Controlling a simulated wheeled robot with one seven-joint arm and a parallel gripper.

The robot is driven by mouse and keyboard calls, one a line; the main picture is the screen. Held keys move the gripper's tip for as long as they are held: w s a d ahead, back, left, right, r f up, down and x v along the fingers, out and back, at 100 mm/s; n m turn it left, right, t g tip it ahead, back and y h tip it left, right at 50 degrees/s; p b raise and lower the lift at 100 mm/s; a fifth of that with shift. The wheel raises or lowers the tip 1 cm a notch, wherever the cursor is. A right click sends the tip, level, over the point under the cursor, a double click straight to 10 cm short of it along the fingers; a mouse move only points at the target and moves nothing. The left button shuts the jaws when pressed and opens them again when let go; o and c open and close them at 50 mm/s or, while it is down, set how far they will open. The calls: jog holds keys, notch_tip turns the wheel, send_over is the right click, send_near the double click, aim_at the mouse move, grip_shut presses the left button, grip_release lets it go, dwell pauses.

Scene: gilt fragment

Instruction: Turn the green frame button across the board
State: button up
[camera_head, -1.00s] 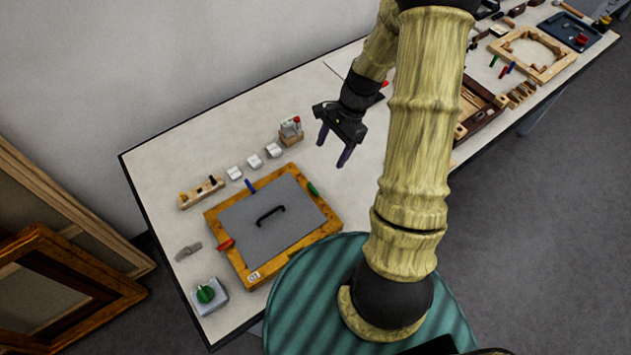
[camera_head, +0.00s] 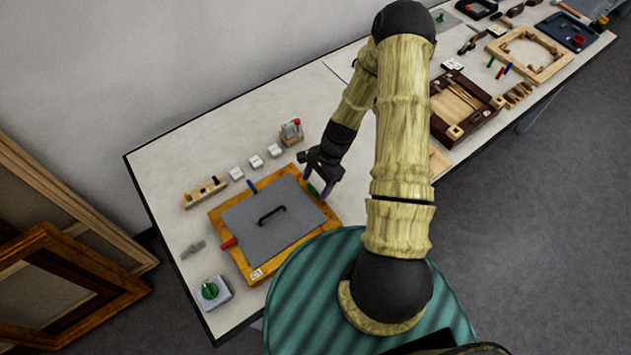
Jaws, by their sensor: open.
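The wooden frame (camera_head: 288,244) lies on the table with a grey board (camera_head: 242,221) inside it. A black handle (camera_head: 271,215) is on the board. The green frame button (camera_head: 313,190) is on the frame's right side, beside the board's edge; its exact angle is hard to tell. A blue button (camera_head: 252,186) is on the far side and a red button (camera_head: 229,243) on the left side. My gripper (camera_head: 317,182) is open, its purple fingers pointing down at the green button, one on either side in the picture. Whether they touch it cannot be told.
A grey box with a green knob (camera_head: 210,291) stands at the near left. White blocks (camera_head: 256,161), a wooden rack (camera_head: 205,191) and a small box with a red top (camera_head: 292,132) stand behind the frame. A grey piece (camera_head: 193,249) lies left. The table's back left is clear.

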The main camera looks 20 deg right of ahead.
jog(key=shift+a+f, duration=0.1)
jog(key=shift+f, duration=0.2)
jog(key=c, duration=1)
